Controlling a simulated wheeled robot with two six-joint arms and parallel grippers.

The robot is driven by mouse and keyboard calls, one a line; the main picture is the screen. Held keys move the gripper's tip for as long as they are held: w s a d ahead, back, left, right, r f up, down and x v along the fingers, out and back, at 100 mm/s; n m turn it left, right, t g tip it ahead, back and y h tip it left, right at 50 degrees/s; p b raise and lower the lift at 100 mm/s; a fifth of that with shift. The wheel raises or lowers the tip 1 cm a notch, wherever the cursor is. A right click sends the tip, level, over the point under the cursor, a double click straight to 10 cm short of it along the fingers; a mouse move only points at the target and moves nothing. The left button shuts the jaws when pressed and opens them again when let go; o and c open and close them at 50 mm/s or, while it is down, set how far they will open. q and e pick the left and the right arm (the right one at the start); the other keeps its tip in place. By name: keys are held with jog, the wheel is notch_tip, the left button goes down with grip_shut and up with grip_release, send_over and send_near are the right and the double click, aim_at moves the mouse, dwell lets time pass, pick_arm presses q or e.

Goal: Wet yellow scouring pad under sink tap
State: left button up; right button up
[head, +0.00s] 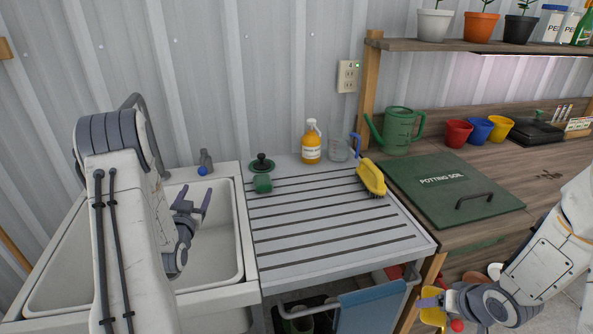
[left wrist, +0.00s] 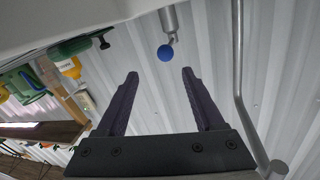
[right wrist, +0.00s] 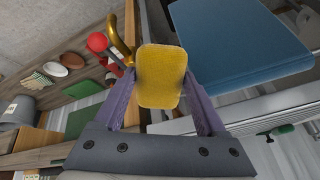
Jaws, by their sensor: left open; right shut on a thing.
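The yellow scouring pad (right wrist: 162,78) is held between the fingers of my right gripper (right wrist: 158,100) in the right wrist view. In the head view the pad (head: 432,308) and my right gripper (head: 445,301) are low at the right, outside the counter and far from the sink. The white sink (head: 220,255) is at the left; my left arm hides part of it. The grey tap (head: 133,100) is partly hidden behind that arm. My left gripper (head: 194,203) is open and empty over the basin. The blue-knobbed lever (head: 203,168) is beyond its fingertips, apart from them; the knob (left wrist: 165,52) also shows in the left wrist view.

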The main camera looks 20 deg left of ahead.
aim_at(201, 174)
pick_arm(q)
jog(key=x, duration=0.4)
jog(key=p+x, duration=0.1)
jog(key=x, duration=0.3)
jog(key=p+x, duration=0.1)
jog(key=x, duration=0.2)
jog(key=shift+w+a+r, duration=0.1)
jog(key=shift+w+a, duration=0.1)
jog(key=shift+a, duration=0.35)
pick_arm(e)
jog(key=shift+r, duration=0.9)
pick_arm(q)
grip_shut()
